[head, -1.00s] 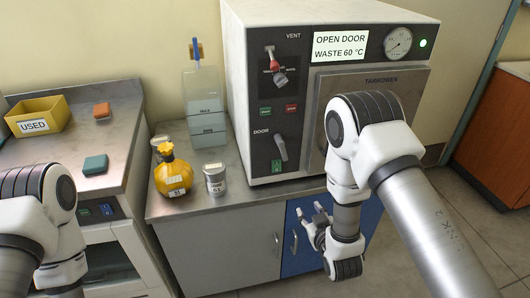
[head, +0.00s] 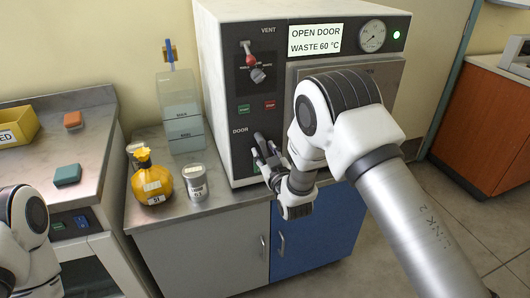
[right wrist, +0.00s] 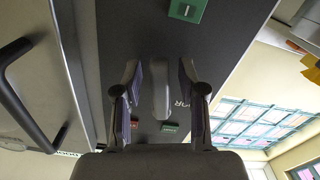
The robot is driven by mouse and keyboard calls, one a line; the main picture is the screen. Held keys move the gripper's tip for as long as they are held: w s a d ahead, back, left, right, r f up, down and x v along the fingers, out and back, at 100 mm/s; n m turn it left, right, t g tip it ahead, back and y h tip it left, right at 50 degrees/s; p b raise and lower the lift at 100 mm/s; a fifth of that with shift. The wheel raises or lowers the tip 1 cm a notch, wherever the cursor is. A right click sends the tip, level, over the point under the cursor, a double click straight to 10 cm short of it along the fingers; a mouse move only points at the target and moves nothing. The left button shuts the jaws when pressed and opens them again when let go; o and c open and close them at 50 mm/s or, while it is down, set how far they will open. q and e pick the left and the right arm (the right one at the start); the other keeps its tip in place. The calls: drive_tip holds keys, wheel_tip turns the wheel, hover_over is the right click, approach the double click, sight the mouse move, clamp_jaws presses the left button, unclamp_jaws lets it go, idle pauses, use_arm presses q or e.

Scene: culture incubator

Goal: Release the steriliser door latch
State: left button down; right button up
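The steriliser (head: 214,90) is a pale box with a dark control panel; its display reads "OPEN DOOR WASTE 60 °C". The grey door latch handle (head: 260,141) is beside the "DOOR" label, low on the panel, partly hidden by my right gripper (head: 268,160). In the right wrist view the latch handle (right wrist: 160,90) is between the two fingers of my right gripper (right wrist: 160,98), with a visible gap on each side. The gripper is open. The steriliser door (head: 385,80) is mostly behind my right arm; its dark bar handle (right wrist: 22,100) shows in the wrist view. My left gripper is out of view.
A yellow bottle (head: 152,180), a labelled tin (head: 195,184) and a clear water container (head: 180,110) stand on the counter left of the steriliser. A blue cupboard door (head: 315,232) is below. The left bench (head: 95,125) holds small coloured blocks and a yellow bin.

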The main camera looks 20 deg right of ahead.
clamp_jaws()
drive_tip(key=shift+a+f+m, duration=0.1)
drive_tip(key=shift+a+m, duration=0.25)
drive_tip(key=shift+m, duration=0.55)
drive_tip(key=shift+a+m, duration=0.2)
drive_tip(key=shift+m, duration=0.5)
drive_tip(key=shift+o, duration=1)
unclamp_jaws()
drive_tip(key=shift+s, duration=0.1)
